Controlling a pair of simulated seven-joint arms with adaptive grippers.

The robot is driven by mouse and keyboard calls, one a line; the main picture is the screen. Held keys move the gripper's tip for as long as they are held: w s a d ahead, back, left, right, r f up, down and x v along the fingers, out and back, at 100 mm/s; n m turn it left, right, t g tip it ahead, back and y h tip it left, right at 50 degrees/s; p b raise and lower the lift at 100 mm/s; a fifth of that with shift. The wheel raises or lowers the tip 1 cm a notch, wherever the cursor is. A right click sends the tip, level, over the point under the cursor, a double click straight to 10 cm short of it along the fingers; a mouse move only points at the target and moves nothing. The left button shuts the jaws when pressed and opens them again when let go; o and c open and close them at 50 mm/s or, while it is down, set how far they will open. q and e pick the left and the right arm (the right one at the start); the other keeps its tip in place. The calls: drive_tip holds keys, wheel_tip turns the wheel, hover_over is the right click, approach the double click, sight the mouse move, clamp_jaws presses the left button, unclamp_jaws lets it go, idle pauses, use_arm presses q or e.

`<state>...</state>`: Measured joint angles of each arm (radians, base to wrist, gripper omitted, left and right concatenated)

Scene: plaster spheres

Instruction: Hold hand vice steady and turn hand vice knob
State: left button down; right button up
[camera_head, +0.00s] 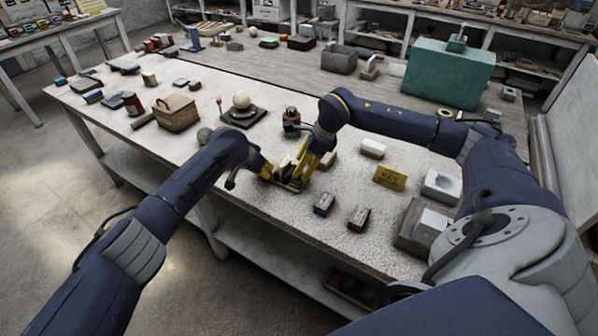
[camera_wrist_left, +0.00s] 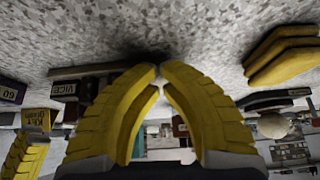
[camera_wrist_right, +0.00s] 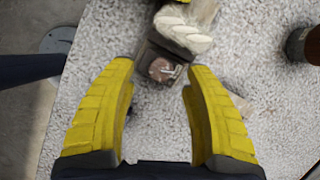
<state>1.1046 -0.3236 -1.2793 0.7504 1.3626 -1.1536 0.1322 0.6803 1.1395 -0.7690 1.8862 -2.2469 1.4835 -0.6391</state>
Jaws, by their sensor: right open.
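The hand vice (camera_wrist_right: 165,50) sits low on the speckled worktop, dark with a pale ridged piece on it. Its round brown end, seemingly the knob (camera_wrist_right: 162,69), faces my right gripper. My left gripper (camera_head: 272,178) is at the vice; in the left wrist view its fingertips (camera_wrist_left: 161,68) nearly meet and seem closed on a thin part of it, though the contact is mostly hidden. My right gripper (camera_head: 306,176) is open above the near side of the vice. In the right wrist view its fingers (camera_wrist_right: 161,70) stand apart on either side of the round end, with no visible contact.
Two small dark blocks (camera_head: 324,203) (camera_head: 359,218) lie in front of the vice. A yellow lettered block (camera_head: 390,177) and a white-topped block (camera_head: 372,148) are to the right.

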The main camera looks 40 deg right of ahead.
drive_tip(key=shift+x, duration=1.5)
drive_tip(key=shift+c, duration=0.3)
clamp_jaws()
